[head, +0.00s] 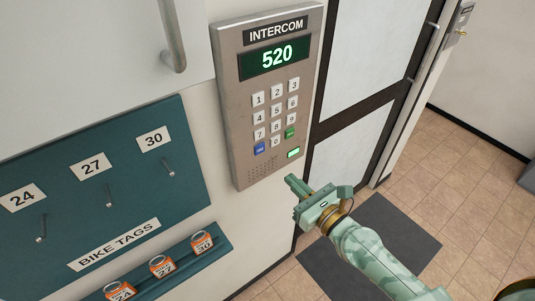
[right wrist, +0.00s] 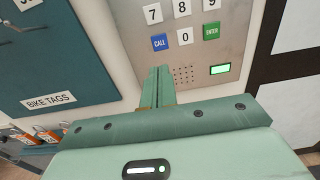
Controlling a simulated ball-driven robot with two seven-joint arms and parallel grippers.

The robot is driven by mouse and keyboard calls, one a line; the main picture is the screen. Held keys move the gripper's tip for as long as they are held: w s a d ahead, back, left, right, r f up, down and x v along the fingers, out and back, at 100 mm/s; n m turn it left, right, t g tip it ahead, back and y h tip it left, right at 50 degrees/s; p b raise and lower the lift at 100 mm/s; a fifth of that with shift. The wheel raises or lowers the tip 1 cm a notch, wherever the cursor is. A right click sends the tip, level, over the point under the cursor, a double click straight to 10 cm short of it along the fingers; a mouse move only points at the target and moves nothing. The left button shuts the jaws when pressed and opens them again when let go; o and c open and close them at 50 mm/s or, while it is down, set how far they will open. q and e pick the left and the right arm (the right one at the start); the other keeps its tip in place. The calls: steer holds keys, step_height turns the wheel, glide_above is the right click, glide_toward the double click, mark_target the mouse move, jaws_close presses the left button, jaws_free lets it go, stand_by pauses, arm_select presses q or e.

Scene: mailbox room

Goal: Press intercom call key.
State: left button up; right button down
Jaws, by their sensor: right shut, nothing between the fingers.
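The grey intercom panel (head: 237,130) is fixed to the wall, and its display (head: 275,59) reads 520. The blue call key (head: 259,148) is at the lower left of the keypad; it also shows in the right wrist view (right wrist: 160,42), labelled CALL. A green enter key (head: 290,133) is to its right. My right gripper (head: 289,180) is shut and empty, just below the panel's lower edge in the head view. In the right wrist view its fingertips (right wrist: 159,70) lie below the call key in the picture; I cannot tell the gap to the panel. My left gripper is not in view.
A teal bike tags board (head: 75,190) with hooks hangs left of the panel, above a ledge with orange tags (head: 162,267). A dark-framed door (head: 365,80) stands at the right. A dark mat (head: 370,235) lies on the tiled floor.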

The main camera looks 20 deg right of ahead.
mark_target(260, 148)
steer(key=x, duration=1)
steer(key=shift+w+a+f, duration=0.1)
steer(key=shift+w+a, duration=0.05)
steer(key=shift+w, duration=0.25)
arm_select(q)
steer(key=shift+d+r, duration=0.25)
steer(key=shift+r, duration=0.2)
arm_select(e)
steer(key=shift+w, duration=0.1)
steer(key=shift+w+a, duration=0.15)
steer(key=shift+w, duration=0.3)
steer(key=shift+r, duration=0.3)
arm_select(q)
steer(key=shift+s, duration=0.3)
arm_select(e)
steer(key=shift+r, duration=0.1)
